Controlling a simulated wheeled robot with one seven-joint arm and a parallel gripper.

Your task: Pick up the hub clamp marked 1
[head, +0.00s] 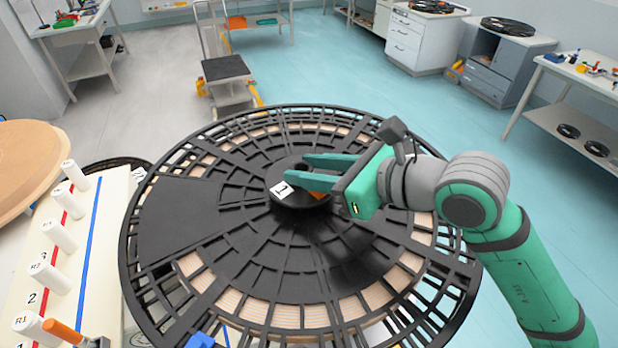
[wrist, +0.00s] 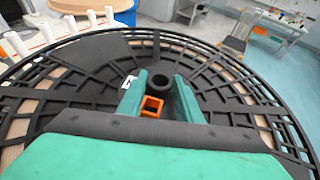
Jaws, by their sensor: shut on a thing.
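The hub clamp marked 1 (head: 283,190) is a dark round piece with a white label at the centre of a large black slotted reel (head: 200,225). The label also shows in the wrist view (wrist: 129,81), left of the fingers. An orange square part (wrist: 152,106) and a dark ring (wrist: 159,84) show between the fingers. My gripper (head: 303,170) reaches in from the right over the reel's centre, its green fingers closed on the clamp. The fingers and hand hide part of the clamp. I cannot tell whether it is lifted off the reel.
A cream rack (head: 105,225) with several white pegs stands at the left, beside a round wooden disc (head: 28,165). A blue part (head: 200,341) shows at the reel's near edge. A cart (head: 226,70) stands behind.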

